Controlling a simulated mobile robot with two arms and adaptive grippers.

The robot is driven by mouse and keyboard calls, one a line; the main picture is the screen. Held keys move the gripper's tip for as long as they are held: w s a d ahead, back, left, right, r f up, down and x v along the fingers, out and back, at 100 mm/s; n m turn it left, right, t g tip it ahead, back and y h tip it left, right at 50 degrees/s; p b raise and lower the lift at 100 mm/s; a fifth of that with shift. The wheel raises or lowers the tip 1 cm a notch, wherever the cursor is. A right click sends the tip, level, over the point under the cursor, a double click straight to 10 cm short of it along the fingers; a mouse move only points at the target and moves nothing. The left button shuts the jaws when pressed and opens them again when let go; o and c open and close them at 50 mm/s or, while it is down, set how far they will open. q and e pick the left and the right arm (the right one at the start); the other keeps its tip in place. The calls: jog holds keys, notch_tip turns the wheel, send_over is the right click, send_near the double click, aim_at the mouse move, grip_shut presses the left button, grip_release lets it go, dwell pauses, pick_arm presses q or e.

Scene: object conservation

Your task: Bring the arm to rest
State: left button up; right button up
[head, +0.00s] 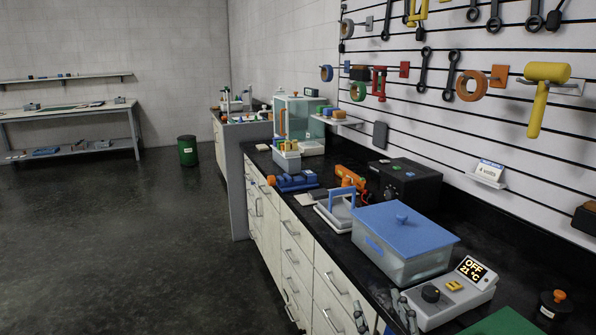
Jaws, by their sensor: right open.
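My right gripper (383,314) shows only at the bottom edge, as two grey fingers with a gap between them. It is open, and I see nothing between the fingers. It is in front of the black bench top's front edge, just left of a grey control unit (445,299). I cannot tell whether a finger touches that unit. The rest of the right arm is below the picture. My left gripper is not in view.
A blue-lidded clear tank (402,260) stands behind the control unit, whose display reads "OFF 21 °C". A black box (404,188) and a blue vise (292,183) are farther back. Tools hang on the wall. The dark floor (120,230) at left is clear.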

jog(key=s+d+f+m+g+h, duration=0.1)
jog(key=s+d+f+g, duration=0.1)
jog(key=s+f+g, duration=0.45)
jog(key=s+d+f+m+g+h, duration=0.1)
jog(key=s+d+f+h, duration=0.2)
jog(key=f, duration=0.6)
jog(key=s+f+g+y, duration=0.1)
jog(key=s+f+g, duration=0.25)
jog(key=s, duration=0.55)
jog(key=s+f+g+y, duration=0.1)
jog(key=s+f+g, duration=0.3)
jog(key=s, duration=0.5)
notch_tip(320, 180, down, 28)
jog(key=s+r, duration=0.1)
jog(key=s, duration=0.1)
jog(key=s+d+f+g, duration=0.1)
jog(key=s+d+f, duration=0.1)
jog(key=s+f, duration=1.4)
jog(key=shift+s+d+f+g, duration=0.15)
jog(key=shift+s+d+g, duration=0.2)
jog(key=shift+d+g, duration=0.05)
